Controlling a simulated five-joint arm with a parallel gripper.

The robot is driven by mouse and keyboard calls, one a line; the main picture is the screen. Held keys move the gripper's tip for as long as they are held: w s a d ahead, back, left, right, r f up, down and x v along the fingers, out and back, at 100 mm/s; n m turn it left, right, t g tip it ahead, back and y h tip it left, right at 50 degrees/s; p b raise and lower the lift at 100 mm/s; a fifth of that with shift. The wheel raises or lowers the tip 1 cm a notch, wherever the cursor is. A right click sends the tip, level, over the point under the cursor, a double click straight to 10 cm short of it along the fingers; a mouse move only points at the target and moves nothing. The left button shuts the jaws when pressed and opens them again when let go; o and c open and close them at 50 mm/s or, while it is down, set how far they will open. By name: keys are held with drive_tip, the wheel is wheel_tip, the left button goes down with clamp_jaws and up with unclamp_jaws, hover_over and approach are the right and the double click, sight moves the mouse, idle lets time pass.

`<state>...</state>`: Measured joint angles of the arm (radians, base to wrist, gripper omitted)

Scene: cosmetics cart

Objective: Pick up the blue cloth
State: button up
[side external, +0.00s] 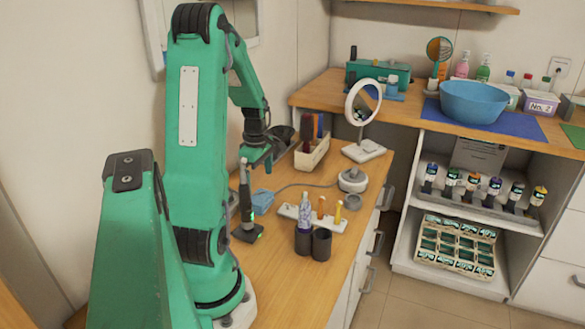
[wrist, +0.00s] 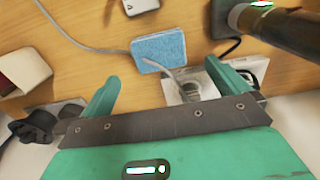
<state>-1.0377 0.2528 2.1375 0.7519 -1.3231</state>
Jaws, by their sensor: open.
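The blue cloth (side external: 262,198) is a small light-blue piece lying flat on the wooden cart top, beside the upright dark device.
A dark upright device (side external: 246,208) stands close to the cloth. A cream organizer (side external: 312,152), a round mirror (side external: 363,101) and a white rack (side external: 330,222) stand around. Two dark cups (side external: 312,243) are near the front edge. A grey cord (wrist: 85,47) crosses the surface.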

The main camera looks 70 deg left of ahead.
sight(260, 197)
drive_tip(key=shift+f, duration=1.3)
drive_tip(key=shift+f, duration=0.1)
drive_tip(key=shift+d+f, duration=0.1)
drive_tip(key=shift+f, duration=2.4)
drive_tip(key=c, duration=1)
drive_tip(key=shift+w+r, duration=0.1)
drive_tip(key=shift+r, duration=0.05)
